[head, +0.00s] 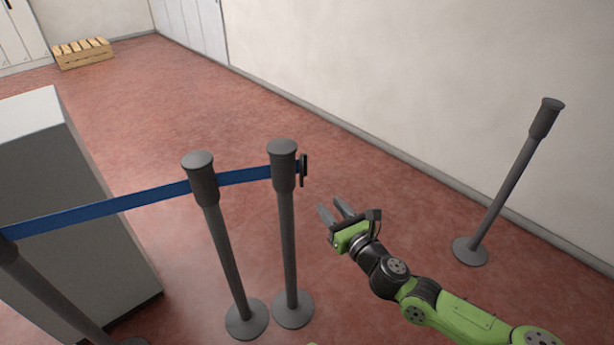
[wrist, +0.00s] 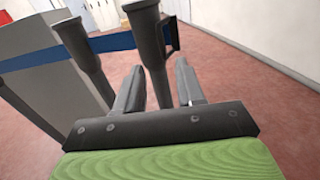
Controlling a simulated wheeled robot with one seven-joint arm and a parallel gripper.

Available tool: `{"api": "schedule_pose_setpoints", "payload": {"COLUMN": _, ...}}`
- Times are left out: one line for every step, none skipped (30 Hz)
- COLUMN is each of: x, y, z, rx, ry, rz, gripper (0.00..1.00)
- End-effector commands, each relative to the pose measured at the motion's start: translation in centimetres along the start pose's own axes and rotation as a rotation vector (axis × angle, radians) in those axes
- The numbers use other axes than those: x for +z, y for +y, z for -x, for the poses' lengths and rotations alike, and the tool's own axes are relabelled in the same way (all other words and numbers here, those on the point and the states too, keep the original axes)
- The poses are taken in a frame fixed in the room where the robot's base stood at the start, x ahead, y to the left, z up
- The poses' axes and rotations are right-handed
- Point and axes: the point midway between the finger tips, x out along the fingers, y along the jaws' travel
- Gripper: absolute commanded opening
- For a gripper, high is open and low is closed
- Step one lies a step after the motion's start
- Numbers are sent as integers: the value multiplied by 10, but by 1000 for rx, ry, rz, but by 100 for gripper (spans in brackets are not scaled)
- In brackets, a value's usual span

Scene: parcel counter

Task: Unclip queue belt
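A blue queue belt (head: 120,203) runs from a post at the lower left, past a middle post (head: 202,185), to a right-hand post (head: 283,170). A dark clip (head: 304,170) sticks out on the right side of that post's head; it also shows in the wrist view (wrist: 174,34). My gripper (head: 334,209) is open and empty, right of and below the clip, apart from it. In the wrist view my two fingers (wrist: 159,84) point toward the right-hand post, with a gap between them.
A lone post (head: 508,185) without a belt stands at the right near the wall. A white counter (head: 70,200) stands behind the belt at the left. Red floor is clear between the right-hand and lone posts.

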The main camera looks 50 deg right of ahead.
Motion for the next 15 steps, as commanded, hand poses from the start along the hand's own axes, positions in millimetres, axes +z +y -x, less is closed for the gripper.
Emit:
{"api": "schedule_pose_setpoints", "payload": {"x": -2, "y": 1, "z": -13, "rx": 6, "ry": -1, "rz": 2, "gripper": 38}}
{"api": "schedule_pose_setpoints", "payload": {"x": -3, "y": 1, "z": -21, "rx": 5, "ry": 0, "rz": 1, "gripper": 38}}
{"api": "schedule_pose_setpoints", "payload": {"x": -3, "y": 1, "z": -32, "rx": 5, "ry": -1, "rz": 2, "gripper": 38}}
{"api": "schedule_pose_setpoints", "payload": {"x": -4, "y": 1, "z": -39, "rx": 4, "ry": 1, "rz": 2, "gripper": 38}}
{"api": "schedule_pose_setpoints", "payload": {"x": -3, "y": 1, "z": -47, "rx": 4, "ry": 0, "rz": 3, "gripper": 38}}
{"api": "schedule_pose_setpoints", "payload": {"x": -4, "y": 1, "z": -57, "rx": 3, "ry": 1, "rz": 2, "gripper": 38}}
{"api": "schedule_pose_setpoints", "payload": {"x": -4, "y": 1, "z": -65, "rx": 2, "ry": 1, "rz": 3, "gripper": 38}}
{"api": "schedule_pose_setpoints", "payload": {"x": -4, "y": 0, "z": -72, "rx": 2, "ry": 1, "rz": 4, "gripper": 38}}
{"api": "schedule_pose_setpoints", "payload": {"x": -4, "y": 1, "z": -82, "rx": 2, "ry": 1, "rz": 3, "gripper": 38}}
{"api": "schedule_pose_setpoints", "payload": {"x": -4, "y": 0, "z": -90, "rx": 1, "ry": 1, "rz": 3, "gripper": 38}}
{"api": "schedule_pose_setpoints", "payload": {"x": -4, "y": 0, "z": -97, "rx": 0, "ry": 2, "rz": 4, "gripper": 38}}
{"api": "schedule_pose_setpoints", "payload": {"x": -4, "y": 0, "z": -105, "rx": 0, "ry": 2, "rz": 3, "gripper": 38}}
{"api": "schedule_pose_setpoints", "payload": {"x": -4, "y": 0, "z": -111, "rx": 0, "ry": 2, "rz": 3, "gripper": 38}}
{"api": "schedule_pose_setpoints", "payload": {"x": -4, "y": 0, "z": -116, "rx": -1, "ry": 2, "rz": 3, "gripper": 38}}
{"api": "schedule_pose_setpoints", "payload": {"x": -4, "y": 0, "z": -122, "rx": -1, "ry": 3, "rz": 2, "gripper": 38}}
